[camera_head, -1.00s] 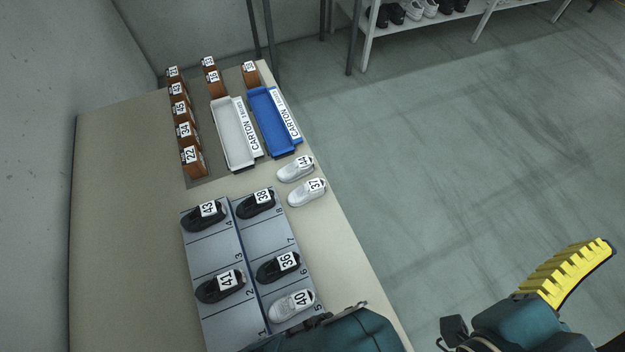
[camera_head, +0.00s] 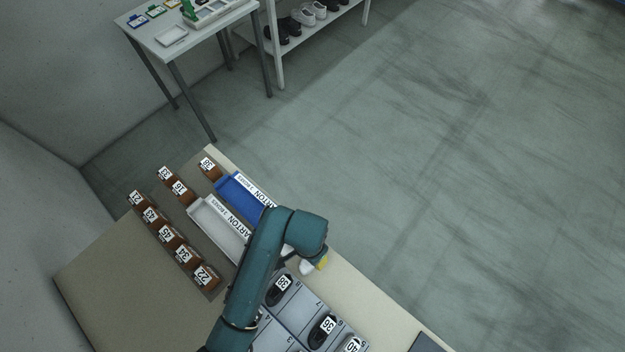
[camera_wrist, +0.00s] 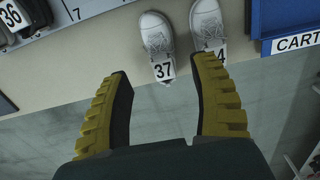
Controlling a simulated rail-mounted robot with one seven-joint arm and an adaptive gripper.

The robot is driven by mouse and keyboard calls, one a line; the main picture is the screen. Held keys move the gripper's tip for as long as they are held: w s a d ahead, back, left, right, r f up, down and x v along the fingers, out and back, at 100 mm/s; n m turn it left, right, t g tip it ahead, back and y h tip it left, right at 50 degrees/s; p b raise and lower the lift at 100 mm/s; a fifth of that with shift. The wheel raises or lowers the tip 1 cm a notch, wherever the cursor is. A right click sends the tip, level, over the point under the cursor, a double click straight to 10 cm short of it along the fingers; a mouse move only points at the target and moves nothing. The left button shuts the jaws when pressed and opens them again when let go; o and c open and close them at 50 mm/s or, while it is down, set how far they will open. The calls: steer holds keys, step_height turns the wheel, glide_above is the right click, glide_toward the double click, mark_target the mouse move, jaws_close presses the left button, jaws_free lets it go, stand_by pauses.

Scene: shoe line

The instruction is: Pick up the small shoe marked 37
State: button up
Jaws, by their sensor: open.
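The white shoe marked 37 (camera_wrist: 155,32) lies on the beige table in the wrist view, its tag (camera_wrist: 164,70) towards me. My gripper (camera_wrist: 162,68) is open and empty. Its two yellow ribbed fingers point at the shoe, with the tag showing between them; I cannot tell the height gap. In the head view my gripper (camera_head: 320,262) is mostly hidden behind my arm. A bit of white shoe (camera_head: 306,268) shows beside it, its number hidden.
A second white shoe (camera_wrist: 207,20), tag partly covered by a finger, lies close to the right of 37. The blue carton (camera_head: 228,188) and white carton (camera_head: 203,212) lie beyond. Dark shoes (camera_head: 280,290) stand on the grey numbered mat (camera_head: 297,308). The table edge is close.

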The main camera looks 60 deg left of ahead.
steer(key=f, duration=0.6)
steer(key=f+b, duration=0.1)
steer(key=f, duration=0.2)
steer(key=shift+w, duration=0.3)
steer(key=c, duration=1)
steer(key=shift+r, duration=0.1)
